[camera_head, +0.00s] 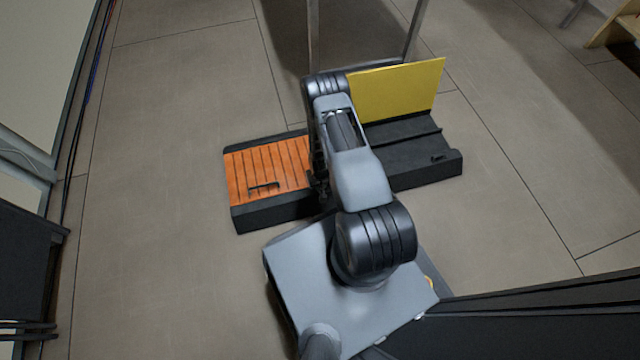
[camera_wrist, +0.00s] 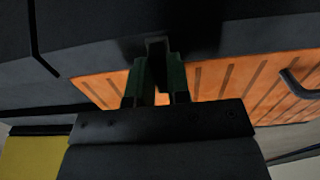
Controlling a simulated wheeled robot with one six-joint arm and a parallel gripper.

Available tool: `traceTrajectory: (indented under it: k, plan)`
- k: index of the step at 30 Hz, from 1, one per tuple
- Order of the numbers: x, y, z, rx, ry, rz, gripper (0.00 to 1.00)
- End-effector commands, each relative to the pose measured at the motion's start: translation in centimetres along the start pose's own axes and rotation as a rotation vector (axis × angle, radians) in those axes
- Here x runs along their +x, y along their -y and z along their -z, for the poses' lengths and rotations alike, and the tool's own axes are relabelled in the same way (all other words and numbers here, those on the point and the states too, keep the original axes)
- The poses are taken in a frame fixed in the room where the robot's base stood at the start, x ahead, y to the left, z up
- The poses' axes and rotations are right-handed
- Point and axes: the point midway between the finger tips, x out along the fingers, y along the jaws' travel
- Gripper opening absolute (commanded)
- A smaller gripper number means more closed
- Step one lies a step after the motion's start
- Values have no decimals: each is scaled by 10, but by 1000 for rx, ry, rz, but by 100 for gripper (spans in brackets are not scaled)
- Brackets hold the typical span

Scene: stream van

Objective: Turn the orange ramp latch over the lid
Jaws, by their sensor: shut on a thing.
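The orange slatted lid (camera_head: 270,165) lies flat in the left part of a low black case, with a dark handle (camera_head: 264,186) on it. It also fills much of the wrist view (camera_wrist: 225,78). My gripper (camera_wrist: 158,72) is at the lid's edge, its two green-sided fingers closed around a dark upright piece (camera_wrist: 157,46). This piece appears to be the ramp latch; its orientation over the lid is hard to tell. In the head view my arm mostly hides my gripper (camera_head: 318,188) and the latch.
A yellow panel (camera_head: 398,88) stands upright behind the right, dark part of the case (camera_head: 405,150). A small dark fitting (camera_head: 438,157) sits at that part's right end. Thin metal posts (camera_head: 313,35) rise behind. The tiled floor left of the case is clear.

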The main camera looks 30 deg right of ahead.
Motion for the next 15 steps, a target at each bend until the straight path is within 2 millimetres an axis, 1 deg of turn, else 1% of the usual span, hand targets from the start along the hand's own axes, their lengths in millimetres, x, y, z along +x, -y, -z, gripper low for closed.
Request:
traceTrajectory:
  k: [5, 6, 13, 15]
  plan:
    - [0, 0, -1, -4, 3, 0, 0]
    - [0, 0, -1, -4, 3, 0, 20]
    - [0, 0, -1, -2, 2, 0, 42]
    - [0, 0, 0, -2, 2, 0, 43]
